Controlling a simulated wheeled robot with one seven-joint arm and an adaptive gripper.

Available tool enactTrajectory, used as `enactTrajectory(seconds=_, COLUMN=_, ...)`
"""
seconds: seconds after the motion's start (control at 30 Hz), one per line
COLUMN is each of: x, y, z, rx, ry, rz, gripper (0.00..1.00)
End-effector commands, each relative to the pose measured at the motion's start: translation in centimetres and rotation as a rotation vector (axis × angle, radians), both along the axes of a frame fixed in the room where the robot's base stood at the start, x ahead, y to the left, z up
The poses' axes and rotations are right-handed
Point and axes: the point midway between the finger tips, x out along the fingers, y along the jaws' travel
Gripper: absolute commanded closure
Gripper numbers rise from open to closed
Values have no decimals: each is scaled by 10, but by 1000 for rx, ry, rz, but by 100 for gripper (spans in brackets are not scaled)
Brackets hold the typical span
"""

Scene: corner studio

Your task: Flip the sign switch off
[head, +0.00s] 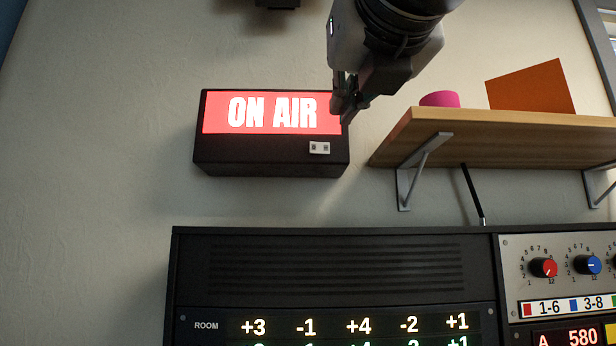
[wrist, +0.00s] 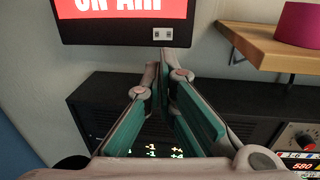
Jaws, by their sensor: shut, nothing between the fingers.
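The ON AIR sign (head: 235,158) is a black box on the wall with a lit red face and white letters. Its small white switch (head: 320,148) sits at the lower right of the front. In the wrist view the sign (wrist: 100,32) is at the top, with the switch (wrist: 163,34) just above my fingertips. My gripper (head: 345,112) is shut and empty, in front of the sign's right end in the head view. In the wrist view my gripper (wrist: 164,58) has its fingertips together, a little below the switch. I cannot tell how far they are from it.
A wooden shelf (head: 480,122) on brackets is to the right, holding a pink object (head: 440,99) and an orange panel (head: 532,88). A black rack unit (head: 335,265) with lit numbers stands below the sign. The wall left of the sign is clear.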

Motion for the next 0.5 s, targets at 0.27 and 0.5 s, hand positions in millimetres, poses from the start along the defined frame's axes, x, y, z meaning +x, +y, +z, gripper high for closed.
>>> enactTrajectory(seconds=0.27, x=28, y=4, z=-2, rx=1, ry=3, rz=-1, gripper=100)
enactTrajectory(seconds=0.5, x=75, y=10, z=-2, rx=0, ry=4, rz=-1, gripper=100)
